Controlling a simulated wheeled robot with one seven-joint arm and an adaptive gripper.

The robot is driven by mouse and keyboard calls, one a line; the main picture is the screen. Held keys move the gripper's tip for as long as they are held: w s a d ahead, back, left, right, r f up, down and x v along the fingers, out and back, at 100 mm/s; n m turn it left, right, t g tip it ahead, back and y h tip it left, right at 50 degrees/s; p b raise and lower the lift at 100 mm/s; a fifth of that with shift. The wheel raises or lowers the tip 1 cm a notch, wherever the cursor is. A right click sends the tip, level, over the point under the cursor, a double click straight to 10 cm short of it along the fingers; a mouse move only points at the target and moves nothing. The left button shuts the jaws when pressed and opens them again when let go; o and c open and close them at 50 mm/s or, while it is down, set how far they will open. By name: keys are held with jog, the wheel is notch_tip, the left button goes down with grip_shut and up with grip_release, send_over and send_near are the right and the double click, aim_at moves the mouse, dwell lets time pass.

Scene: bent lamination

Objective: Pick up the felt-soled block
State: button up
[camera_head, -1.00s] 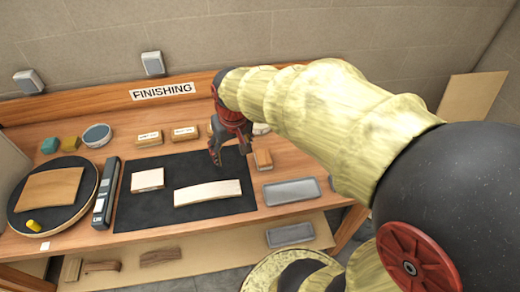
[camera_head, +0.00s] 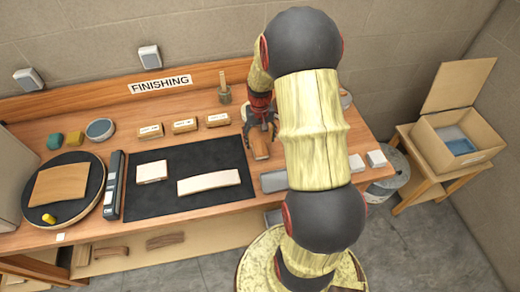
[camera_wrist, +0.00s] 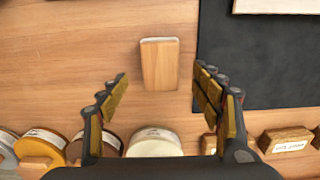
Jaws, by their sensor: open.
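The felt-soled block (camera_head: 260,144) is a small wooden block with a pale layer along one edge. It lies on the bench just right of the black mat. In the wrist view the block (camera_wrist: 160,64) sits ahead of the fingertips, roughly centred between them, with bare bench around it. My gripper (camera_head: 261,128) is over the bench beside the block in the head view, partly hidden by my arm. In the wrist view my gripper (camera_wrist: 160,82) has its fingers spread wide, with nothing between them.
The black mat (camera_head: 150,205) bears a pale block (camera_head: 152,172) and a curved strip (camera_head: 209,182). Several labelled wooden blocks (camera_head: 184,125) stand behind. A grey tray (camera_head: 273,181) lies in front of the block. Round containers (camera_wrist: 154,143) line the wrist view's lower edge.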

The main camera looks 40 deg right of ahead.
aim_at(260, 146)
notch_tip(260, 146, down, 4)
jog(key=shift+s+a+f+b, duration=0.15)
jog(key=shift+f+b, duration=0.05)
jog(key=shift+b, duration=0.1)
jog(key=shift+c, duration=0.9)
jog(key=c, duration=1.1)
jog(key=shift+o, duration=0.2)
jog(key=shift+r, duration=0.15)
jog(key=shift+r, duration=0.6)
jog(key=s+r+p, duration=0.2)
jog(key=s+r, duration=0.9)
jog(key=s, duration=0.3)
jog(key=shift+a+r, duration=0.3)
jog(key=shift+a, duration=0.05)
